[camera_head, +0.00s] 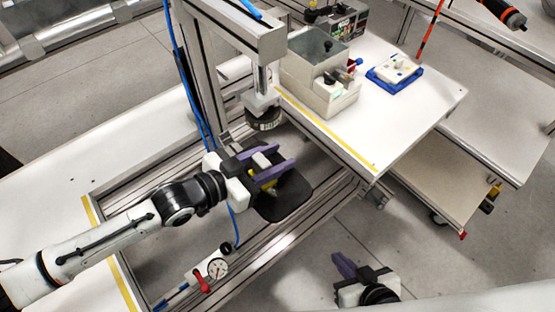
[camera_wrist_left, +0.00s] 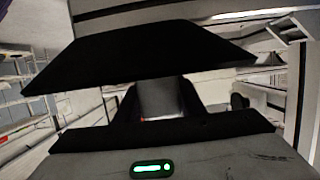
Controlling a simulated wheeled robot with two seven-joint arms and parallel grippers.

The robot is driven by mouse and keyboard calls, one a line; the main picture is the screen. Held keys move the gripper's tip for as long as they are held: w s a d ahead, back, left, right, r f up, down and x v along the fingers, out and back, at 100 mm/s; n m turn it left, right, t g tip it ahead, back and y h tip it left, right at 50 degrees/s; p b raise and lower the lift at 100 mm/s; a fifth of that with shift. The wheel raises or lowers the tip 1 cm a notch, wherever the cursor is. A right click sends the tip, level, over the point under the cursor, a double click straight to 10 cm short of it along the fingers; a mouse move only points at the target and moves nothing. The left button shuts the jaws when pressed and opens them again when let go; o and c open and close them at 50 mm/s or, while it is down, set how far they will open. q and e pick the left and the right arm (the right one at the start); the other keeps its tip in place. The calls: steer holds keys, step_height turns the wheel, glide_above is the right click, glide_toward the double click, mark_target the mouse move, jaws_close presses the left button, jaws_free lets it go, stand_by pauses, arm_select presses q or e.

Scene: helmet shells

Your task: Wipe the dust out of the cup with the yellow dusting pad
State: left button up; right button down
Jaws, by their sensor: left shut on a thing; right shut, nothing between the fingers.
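My left gripper (camera_head: 280,159), with purple fingers, is over the aluminium frame in the middle of the head view. A bit of yellow (camera_head: 267,183), which looks like the dusting pad, shows under the fingers. A dark, flat, rounded piece (camera_head: 290,198) lies just below and beside it; a black plate (camera_wrist_left: 140,60) also fills the left wrist view ahead of the jaws. I cannot make out the cup for certain. My right gripper (camera_head: 345,266) is shut and empty at the lower right.
A press post (camera_head: 262,78) with a dark round head (camera_head: 264,119) stands just behind my left gripper. A grey box (camera_head: 312,75) and a blue tray (camera_head: 378,83) are on the white table (camera_head: 425,95).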

arm_select(q)
steer(key=shift+f, duration=0.15)
steer(key=shift+s+d+p, duration=0.45)
steer(key=shift+s+p, duration=0.3)
steer(key=shift+s, duration=0.1)
steer(key=shift+s+d+f, duration=0.1)
steer(key=shift+s+d, duration=0.35)
steer(key=shift+s, duration=0.2)
steer(key=shift+w, duration=0.1)
steer(key=shift+w+a+r+b, duration=0.1)
steer(key=shift+w+a+b, duration=0.2)
steer(key=shift+w+a, duration=0.35)
steer(key=shift+w+a+r+b, duration=0.1)
steer(key=shift+w+a+b, duration=0.2)
steer(key=shift+w, duration=0.5)
steer(key=shift+s+d+r, duration=0.1)
